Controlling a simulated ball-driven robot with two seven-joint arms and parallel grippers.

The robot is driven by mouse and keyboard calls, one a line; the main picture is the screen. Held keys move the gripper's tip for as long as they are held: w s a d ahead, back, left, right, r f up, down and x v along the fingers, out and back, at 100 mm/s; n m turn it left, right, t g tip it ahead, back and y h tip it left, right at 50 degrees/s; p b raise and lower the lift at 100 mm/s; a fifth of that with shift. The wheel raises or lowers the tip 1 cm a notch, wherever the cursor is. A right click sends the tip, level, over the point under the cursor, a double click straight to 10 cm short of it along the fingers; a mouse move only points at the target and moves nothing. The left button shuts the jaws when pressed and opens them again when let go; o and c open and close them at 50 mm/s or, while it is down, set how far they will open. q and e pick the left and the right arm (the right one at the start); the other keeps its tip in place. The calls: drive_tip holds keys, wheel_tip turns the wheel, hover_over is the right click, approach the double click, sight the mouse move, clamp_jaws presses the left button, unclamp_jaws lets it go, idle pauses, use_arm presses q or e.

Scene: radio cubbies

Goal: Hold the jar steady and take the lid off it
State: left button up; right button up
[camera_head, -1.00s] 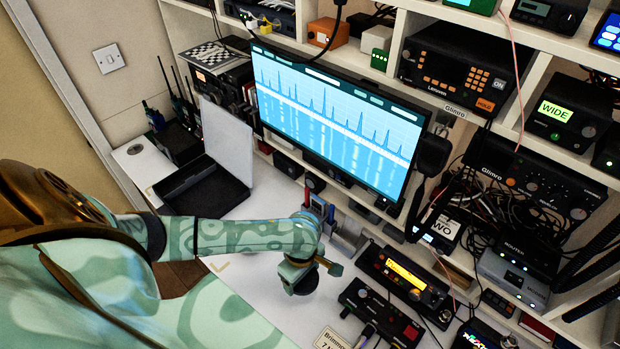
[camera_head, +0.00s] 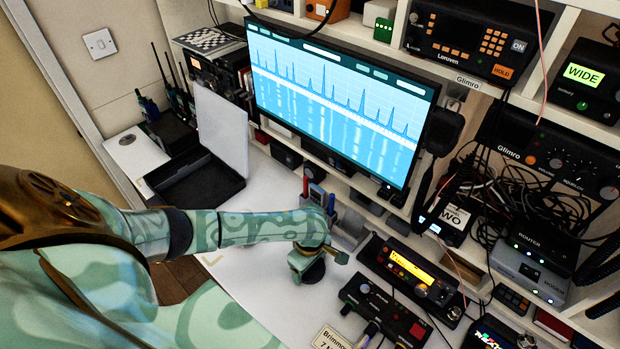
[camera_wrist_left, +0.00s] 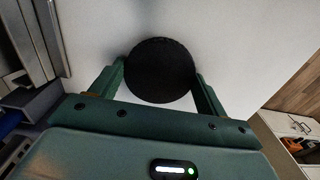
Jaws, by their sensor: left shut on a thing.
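A round black top (camera_wrist_left: 160,70), which looks like the jar's lid, sits between the fingers of my left gripper (camera_wrist_left: 160,82) in the left wrist view. The fingers are shut on it from both sides. In the head view my left gripper (camera_head: 310,264) is low over the white desk, and a dark round part (camera_head: 314,273) shows just under it. The jar's body is hidden below the black top, so I cannot tell lid and jar apart. My right gripper is not in view.
Behind the gripper stand a pen holder (camera_head: 316,196) and a large monitor (camera_head: 335,110). Radios (camera_head: 408,270) and a black control box (camera_head: 383,312) lie close on the right. An open black case (camera_head: 195,185) is at the left. Bare white desk (camera_head: 255,270) shows left of the gripper.

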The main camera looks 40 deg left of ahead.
use_arm(q)
drive_tip(key=shift+s+d+f, duration=0.1)
drive_tip(key=shift+s+f, duration=0.3)
drive_tip(key=shift+f, duration=0.15)
drive_tip(key=o, duration=1)
drive_tip(key=shift+s+f, duration=0.1)
drive_tip(key=shift+c, duration=0.2)
drive_tip(key=shift+o, duration=0.6)
drive_tip(key=shift+f, duration=0.15)
drive_tip(key=shift+d, duration=0.1)
drive_tip(key=shift+r, duration=0.25)
wheel_tip(320, 180, up, 13)
drive_tip(key=p, duration=0.6)
drive_tip(key=shift+w+a, duration=0.2)
drive_tip(key=shift+w, duration=0.25)
